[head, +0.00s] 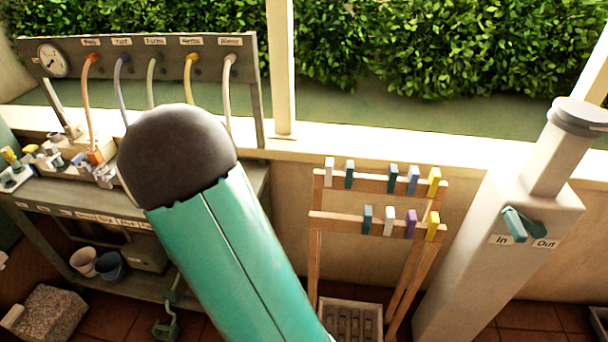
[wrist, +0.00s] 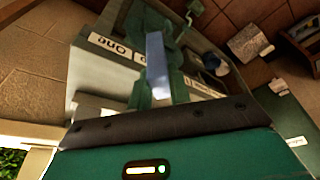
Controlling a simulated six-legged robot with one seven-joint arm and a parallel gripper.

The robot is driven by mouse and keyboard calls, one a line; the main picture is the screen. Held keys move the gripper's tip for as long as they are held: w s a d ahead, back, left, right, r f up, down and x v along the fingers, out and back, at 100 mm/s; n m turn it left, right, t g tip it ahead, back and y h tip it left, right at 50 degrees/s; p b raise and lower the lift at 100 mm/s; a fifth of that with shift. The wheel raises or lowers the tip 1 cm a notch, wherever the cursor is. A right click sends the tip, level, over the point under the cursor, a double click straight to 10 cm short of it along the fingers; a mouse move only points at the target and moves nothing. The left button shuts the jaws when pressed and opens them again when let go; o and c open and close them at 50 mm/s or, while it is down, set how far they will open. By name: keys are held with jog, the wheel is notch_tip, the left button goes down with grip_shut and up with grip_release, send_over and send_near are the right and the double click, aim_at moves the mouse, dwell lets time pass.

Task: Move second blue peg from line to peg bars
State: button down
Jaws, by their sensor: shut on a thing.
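In the wrist view my gripper (wrist: 160,72) is shut on a pale blue peg (wrist: 156,55), which stands out between the green jaws. In the head view my gripper is hidden behind my own arm. The wooden peg bars (head: 330,222) stand right of my arm. The upper bar carries white, teal, blue and yellow pegs, among them a blue peg (head: 413,179). The lower bar carries a teal, a white, a purple and a yellow peg. I cannot make out a line with pegs in either view.
A bench (head: 40,193) with a hose panel (head: 180,70) stands on the left. A pale pillar (head: 475,260) with a teal lever (head: 518,225) stands right of the bars. A crate (head: 350,305) sits below the bars. Labels (wrist: 108,43) show near the gripper.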

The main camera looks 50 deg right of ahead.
jog(key=s+d+r+m, duration=0.2)
jog(key=s+d+r, duration=0.15)
jog(key=d, duration=0.55)
notch_tip(320, 180, up, 9)
jog(key=m+g+h, duration=0.1)
jog(key=m+h, duration=0.1)
jog(key=m, duration=0.6)
send_over(345, 218)
jog(key=shift+f, duration=5.8)
jog(key=c, duration=1.2)
grip_release()
jog(key=shift+r, duration=0.15)
notch_tip(345, 218, up, 8)
